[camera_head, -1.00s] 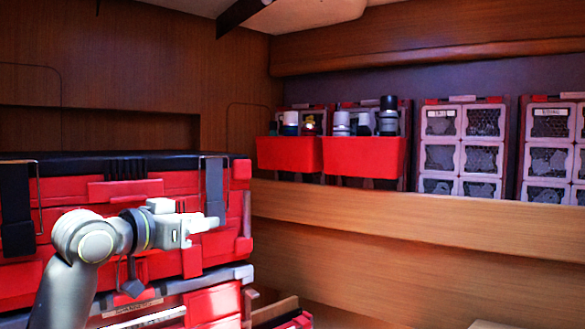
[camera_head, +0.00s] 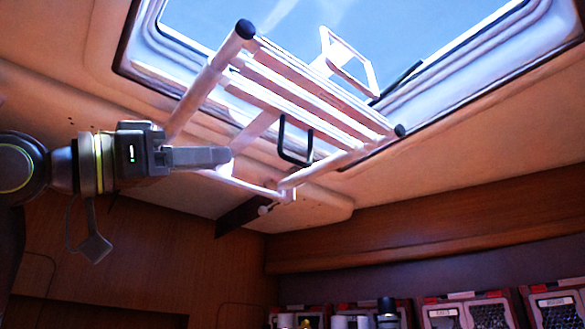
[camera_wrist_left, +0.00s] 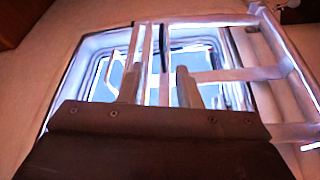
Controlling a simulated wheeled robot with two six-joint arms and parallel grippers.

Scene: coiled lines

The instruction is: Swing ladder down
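The ladder (camera_head: 305,95) is a pale metal frame with several rungs and dark end caps. It hangs folded up under the bright roof hatch, tilted across the opening. It also shows in the left wrist view (camera_wrist_left: 240,74), with its rails and rungs above and right. My left gripper (camera_head: 228,157) comes in from the left, its tips close to the ladder's lower left part; I cannot tell if they touch it. In the left wrist view its two fingers (camera_wrist_left: 160,85) stand apart, with pale bars showing between them. My right gripper is not in view.
The roof hatch (camera_head: 420,35) is set in the ceiling with a pale frame. A dark U-shaped handle (camera_head: 284,140) hangs by the ladder. A dark bracket (camera_head: 238,215) sits below it. Mesh-fronted boxes (camera_head: 460,311) line the shelf at lower right. The air below the ladder looks clear.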

